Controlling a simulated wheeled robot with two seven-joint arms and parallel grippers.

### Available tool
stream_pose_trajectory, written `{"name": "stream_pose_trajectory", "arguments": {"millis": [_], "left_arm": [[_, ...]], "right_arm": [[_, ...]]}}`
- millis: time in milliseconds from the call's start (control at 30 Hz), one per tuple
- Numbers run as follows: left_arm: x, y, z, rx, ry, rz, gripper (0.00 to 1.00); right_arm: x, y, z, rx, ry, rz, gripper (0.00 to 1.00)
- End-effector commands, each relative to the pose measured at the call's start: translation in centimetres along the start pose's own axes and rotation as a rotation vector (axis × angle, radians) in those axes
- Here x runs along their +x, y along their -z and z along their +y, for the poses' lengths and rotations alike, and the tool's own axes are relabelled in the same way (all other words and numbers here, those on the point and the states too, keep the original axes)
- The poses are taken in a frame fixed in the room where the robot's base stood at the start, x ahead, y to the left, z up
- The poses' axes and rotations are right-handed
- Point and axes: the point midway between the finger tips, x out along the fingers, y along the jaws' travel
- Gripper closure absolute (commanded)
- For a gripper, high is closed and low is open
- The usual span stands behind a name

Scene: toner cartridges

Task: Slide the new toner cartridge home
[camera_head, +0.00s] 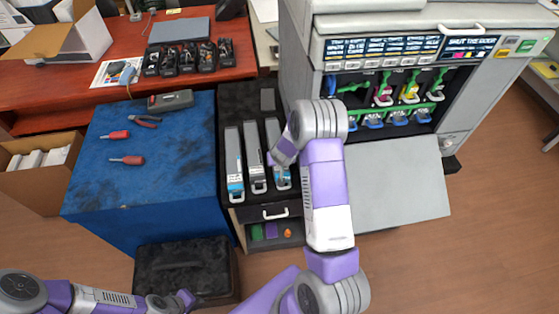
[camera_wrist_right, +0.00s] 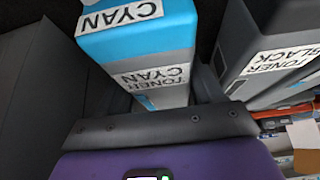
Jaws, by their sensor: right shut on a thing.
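Three long cartridges lie side by side on the black cabinet top in the head view: a left one with a blue end (camera_head: 234,160), a dark-ended middle one (camera_head: 254,160), and a cyan one (camera_head: 283,178) at right. In the right wrist view the cyan cartridge (camera_wrist_right: 150,40) reads TONER CYAN, beside a TONER BLACK cartridge (camera_wrist_right: 268,50).
The printer's lowered door (camera_head: 400,185) extends beside the cabinet. A blue-topped table (camera_head: 165,185) holds pliers, screwdrivers and a dark tool. A red desk (camera_head: 110,55) is behind. A black case (camera_head: 187,270) stands on the floor in front, near my left gripper.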

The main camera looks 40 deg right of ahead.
Motion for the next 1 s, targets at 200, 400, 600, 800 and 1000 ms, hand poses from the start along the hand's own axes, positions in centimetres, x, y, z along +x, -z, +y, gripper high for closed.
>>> {"name": "stream_pose_trajectory", "arguments": {"millis": [200,400,600,800,1000], "left_arm": [[0.0,0.0,0.0,0.0,0.0,0.0,1.0],[-0.7,0.0,0.2,0.0,0.0,0.0,1.0],[-2.4,-0.1,0.9,0.0,0.0,0.0,1.0],[-4.0,-0.2,1.5,0.0,0.0,0.0,1.0],[-5.6,-0.2,2.1,0.0,0.0,0.0,1.0]], "right_arm": [[-0.1,0.2,0.0,0.0,0.0,0.004,1.0],[-0.7,0.5,0.0,0.0,0.0,0.004,1.0],[-2.4,1.5,0.0,0.0,-0.001,0.005,1.0],[-4.1,2.4,0.0,0.0,-0.001,0.005,1.0],[-5.7,3.3,0.0,0.0,0.0,0.005,1.0]]}}
